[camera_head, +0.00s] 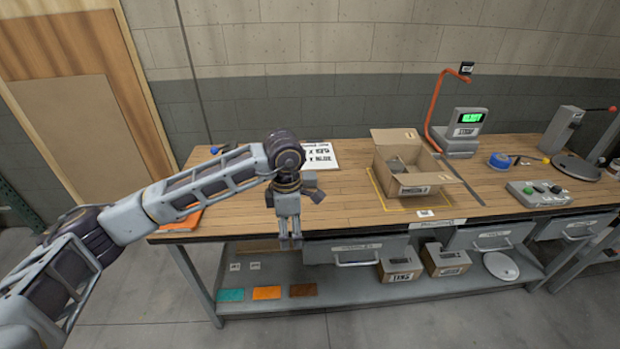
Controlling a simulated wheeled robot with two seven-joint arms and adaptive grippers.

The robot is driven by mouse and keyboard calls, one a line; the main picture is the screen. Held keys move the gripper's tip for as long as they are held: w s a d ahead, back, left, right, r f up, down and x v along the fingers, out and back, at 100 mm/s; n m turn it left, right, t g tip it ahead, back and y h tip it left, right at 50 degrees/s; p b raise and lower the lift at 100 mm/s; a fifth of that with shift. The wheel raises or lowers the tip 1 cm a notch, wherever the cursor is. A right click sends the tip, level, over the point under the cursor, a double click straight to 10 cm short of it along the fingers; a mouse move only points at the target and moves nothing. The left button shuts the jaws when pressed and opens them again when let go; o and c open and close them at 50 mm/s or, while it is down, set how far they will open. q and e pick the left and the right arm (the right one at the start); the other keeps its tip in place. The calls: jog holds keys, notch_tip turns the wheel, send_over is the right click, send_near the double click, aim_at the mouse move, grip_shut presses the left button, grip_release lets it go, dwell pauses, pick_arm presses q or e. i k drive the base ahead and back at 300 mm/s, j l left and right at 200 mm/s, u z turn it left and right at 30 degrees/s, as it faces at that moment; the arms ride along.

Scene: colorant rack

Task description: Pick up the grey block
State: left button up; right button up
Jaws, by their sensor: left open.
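My left gripper (291,243) points down at the front edge of the wooden workbench (440,207), left of the middle. Its jaws are open and nothing shows between them. A small grey block-like shape (309,178) shows just behind and right of my left wrist, partly hidden by it; I cannot tell for sure that it is the grey block. Another greyish item (396,166) lies inside the open cardboard box (402,185); its shape is unclear. My right gripper is not in view.
Printed sheets (321,155) lie behind my wrist. A scale with a green display (467,123), an orange curved pipe (436,105) and a button panel (539,194) stand to the right. Drawers (357,250) and a lower shelf with small boxes (400,266) are below.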

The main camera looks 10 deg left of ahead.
aim_at(309, 178)
jog(key=i, duration=1.3)
